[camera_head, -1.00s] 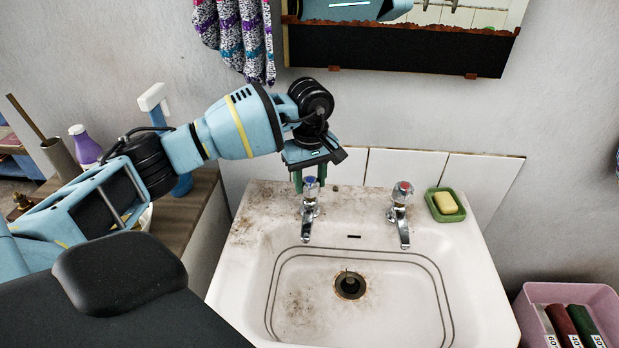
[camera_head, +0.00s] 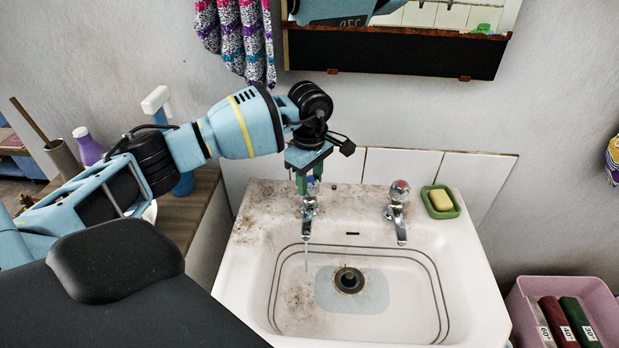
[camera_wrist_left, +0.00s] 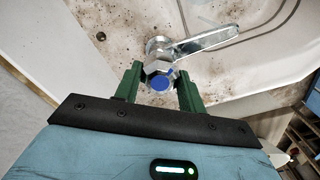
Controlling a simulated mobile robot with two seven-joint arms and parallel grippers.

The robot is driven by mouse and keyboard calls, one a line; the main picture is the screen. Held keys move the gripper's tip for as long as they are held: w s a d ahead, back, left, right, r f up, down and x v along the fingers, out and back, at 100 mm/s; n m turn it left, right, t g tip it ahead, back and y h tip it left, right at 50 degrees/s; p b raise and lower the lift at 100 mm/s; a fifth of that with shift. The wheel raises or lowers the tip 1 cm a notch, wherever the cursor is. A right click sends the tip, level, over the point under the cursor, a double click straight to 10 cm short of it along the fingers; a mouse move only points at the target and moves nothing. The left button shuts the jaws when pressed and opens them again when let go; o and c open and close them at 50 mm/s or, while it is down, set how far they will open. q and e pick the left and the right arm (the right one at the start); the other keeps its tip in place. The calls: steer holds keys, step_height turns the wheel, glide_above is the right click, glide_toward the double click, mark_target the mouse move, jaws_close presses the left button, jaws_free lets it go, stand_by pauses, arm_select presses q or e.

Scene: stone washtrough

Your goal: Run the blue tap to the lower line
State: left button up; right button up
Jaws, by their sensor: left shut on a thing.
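The blue tap (camera_head: 308,212) stands at the back left of the white basin (camera_head: 245,262). My left gripper (camera_head: 307,186) is shut on its head from above. In the left wrist view the green fingers (camera_wrist_left: 158,88) stand either side of the blue-capped handle (camera_wrist_left: 160,83). A thin stream of water (camera_head: 306,257) falls from the spout. A shallow pale-blue pool (camera_head: 375,292) lies around the dark drain (camera_head: 349,280). Two dark lines run round the basin wall. The inner, lower line (camera_head: 437,300) lies well outside the pool's edge. My right gripper is not in view.
A red-capped tap (camera_head: 398,208) stands to the right, beside a green dish (camera_head: 441,202) with yellow soap. A pink crate (camera_head: 597,292) with rolls is at the lower right. A patterned cloth (camera_head: 238,40) and a mirror hang above. Bottles stand on the wooden counter at left.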

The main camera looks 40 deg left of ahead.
arm_select(q)
steer(key=o, duration=1)
steer(key=shift+r, duration=3.9)
